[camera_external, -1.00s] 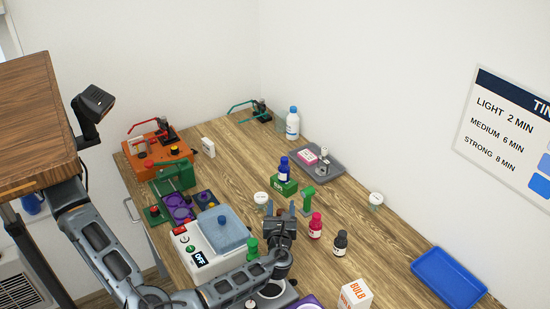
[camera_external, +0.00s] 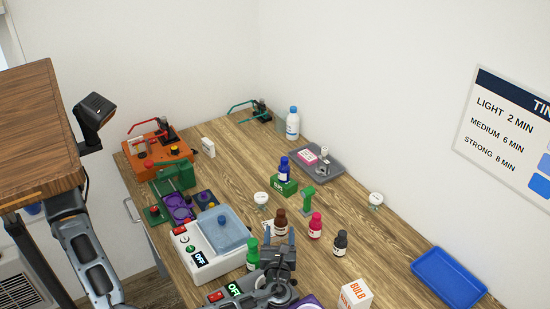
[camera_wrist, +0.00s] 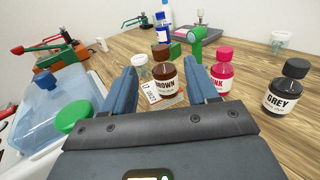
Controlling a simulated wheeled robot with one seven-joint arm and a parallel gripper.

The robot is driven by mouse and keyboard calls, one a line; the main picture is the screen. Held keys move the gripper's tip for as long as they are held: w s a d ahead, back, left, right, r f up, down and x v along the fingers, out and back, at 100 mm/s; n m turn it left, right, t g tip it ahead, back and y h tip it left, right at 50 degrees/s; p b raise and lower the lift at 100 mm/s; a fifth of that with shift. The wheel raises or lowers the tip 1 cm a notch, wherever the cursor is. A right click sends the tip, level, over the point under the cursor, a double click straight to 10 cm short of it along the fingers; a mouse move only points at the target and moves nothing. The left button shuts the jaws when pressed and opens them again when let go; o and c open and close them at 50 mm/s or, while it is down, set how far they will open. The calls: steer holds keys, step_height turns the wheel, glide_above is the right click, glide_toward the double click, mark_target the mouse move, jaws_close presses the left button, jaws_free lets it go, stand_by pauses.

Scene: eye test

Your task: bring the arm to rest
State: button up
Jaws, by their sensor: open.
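My gripper (camera_external: 278,245) is open above the front part of the wooden table (camera_external: 335,278), with nothing between its fingers. In the wrist view its two blue fingers (camera_wrist: 163,95) stand apart, with a brown bottle (camera_wrist: 166,80) seen beyond them and between them. The brown bottle also stands upright just behind my gripper in the external view (camera_external: 280,223). I cannot tell whether a fingertip touches it. A white card (camera_wrist: 151,91) reading "17" shows beside the bottle.
A green bottle (camera_external: 252,252) and a white machine with a blue lid (camera_external: 222,230) stand left of my gripper. Pink (camera_external: 315,226) and grey (camera_external: 340,243) bottles stand right. A bulb box (camera_external: 355,295) and blue tray (camera_external: 448,275) lie farther right. Bare wood lies between bottles and tray.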

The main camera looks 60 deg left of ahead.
steer(key=shift+s+d, duration=0.3)
steer(key=shift+d, duration=0.15)
stand_by(0.3)
